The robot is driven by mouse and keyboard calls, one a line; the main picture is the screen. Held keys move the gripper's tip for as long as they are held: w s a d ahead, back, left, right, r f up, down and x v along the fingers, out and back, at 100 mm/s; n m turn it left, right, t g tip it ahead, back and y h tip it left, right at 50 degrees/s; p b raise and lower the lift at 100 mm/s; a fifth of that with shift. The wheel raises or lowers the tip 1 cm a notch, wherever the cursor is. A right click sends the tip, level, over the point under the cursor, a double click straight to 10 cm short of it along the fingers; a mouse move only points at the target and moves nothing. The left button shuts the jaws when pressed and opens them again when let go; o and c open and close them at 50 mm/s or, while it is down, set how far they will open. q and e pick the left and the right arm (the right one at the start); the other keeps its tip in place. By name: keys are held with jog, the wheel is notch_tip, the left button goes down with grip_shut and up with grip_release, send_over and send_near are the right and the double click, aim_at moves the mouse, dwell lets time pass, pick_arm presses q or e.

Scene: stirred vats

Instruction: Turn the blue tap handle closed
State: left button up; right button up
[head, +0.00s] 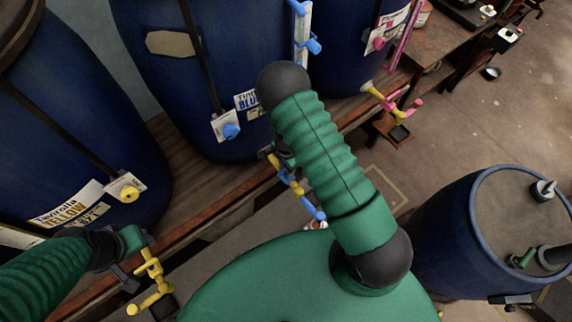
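The blue tap (309,204) shows in the head view below the blue-labelled vat (170,60). It has yellow and blue pieces and slants down to the right. I cannot tell which blue piece is its handle or how far it is turned. My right arm crosses the middle of the view. My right gripper (284,153) shows as a small dark green part by the upper end of the tap, mostly hidden behind the arm; I cannot tell whether it touches. My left gripper (127,262) is at the lower left, beside the yellow tap (150,284). Its fingers are unclear.
The vats stand on a wooden bench (190,215). A yellow-labelled vat (60,130) is at the left and a pink-and-yellow tap (390,102) at the upper right. A separate blue barrel (450,235) stands at the right. Floor between the bench and barrel is mostly open.

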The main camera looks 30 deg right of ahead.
notch_tip(320, 180, up, 17)
jog(key=shift+f, duration=0.15)
dwell(0.4)
